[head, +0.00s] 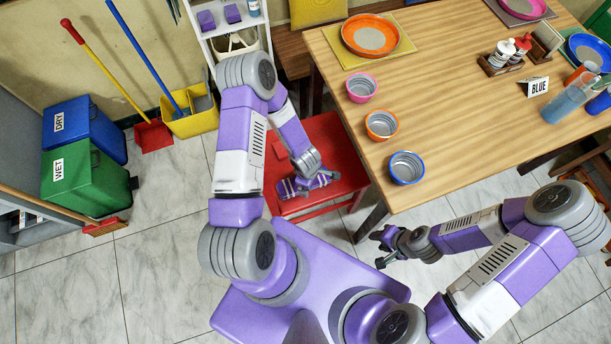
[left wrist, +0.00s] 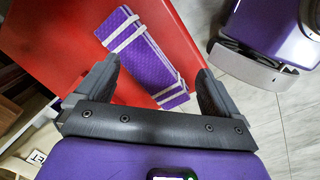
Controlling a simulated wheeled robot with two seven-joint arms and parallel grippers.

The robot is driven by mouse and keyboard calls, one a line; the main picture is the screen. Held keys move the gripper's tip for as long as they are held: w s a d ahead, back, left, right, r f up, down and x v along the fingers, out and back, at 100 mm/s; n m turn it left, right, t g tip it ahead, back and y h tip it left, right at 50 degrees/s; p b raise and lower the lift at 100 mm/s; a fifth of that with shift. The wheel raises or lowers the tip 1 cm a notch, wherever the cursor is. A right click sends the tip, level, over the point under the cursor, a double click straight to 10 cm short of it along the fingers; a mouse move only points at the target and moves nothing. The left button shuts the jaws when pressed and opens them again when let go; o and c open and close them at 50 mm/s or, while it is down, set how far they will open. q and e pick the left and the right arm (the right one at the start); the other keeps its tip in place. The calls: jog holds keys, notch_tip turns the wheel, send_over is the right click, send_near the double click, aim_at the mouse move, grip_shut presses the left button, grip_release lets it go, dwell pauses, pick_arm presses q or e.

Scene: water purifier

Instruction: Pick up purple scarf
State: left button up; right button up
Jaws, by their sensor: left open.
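The purple scarf (head: 289,187), a folded bundle with white bands, lies on the red chair seat (head: 345,180) in the head view. In the left wrist view, the scarf (left wrist: 140,55) lies on the red surface, tilted, its near end between the spread fingers. My left gripper (left wrist: 155,88) is open and empty, with a finger on either side of that end. In the head view my left gripper (head: 308,181) is over the scarf and hides part of it. My right gripper (head: 379,248) is open and empty below the table's near edge, away from the scarf.
A wooden table (head: 450,110) with bowls, plates and bottles stands to the right of the chair. Green (head: 85,180) and blue (head: 85,128) bins stand at the left. A white shelf (head: 228,30) is behind the chair. Tiled floor is free between bins and chair.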

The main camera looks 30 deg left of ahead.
pick_arm(q)
jog(key=a+f+n, duration=0.1)
jog(key=n, duration=0.1)
jog(key=w+a+n, duration=0.1)
jog(key=n, duration=0.2)
jog(key=a+f+n+g, duration=0.1)
jog(key=n, duration=0.1)
jog(key=shift+w+a+f+y+b, duration=0.3)
jog(key=shift+y+b, duration=0.1)
jog(key=shift+w+a+f+n, duration=0.15)
jog(key=shift+a+f+n, duration=0.15)
jog(key=shift+n, duration=0.7)
notch_tip(320, 180, down, 2)
jog(key=shift+f+b, duration=0.25)
jog(key=shift+b, duration=0.45)
jog(key=f+b, duration=0.1)
jog(key=f, duration=0.1)
jog(key=f+b, duration=0.1)
jog(key=f, duration=0.2)
jog(key=shift+w+d+b, duration=0.15)
jog(key=shift+d+b, duration=0.05)
jog(key=shift+b, duration=0.1)
jog(key=shift+r, duration=0.1)
jog(key=shift+c, duration=0.3)
jog(key=c, duration=1)
jog(key=shift+c, duration=0.2)
jog(key=shift+r, duration=0.15)
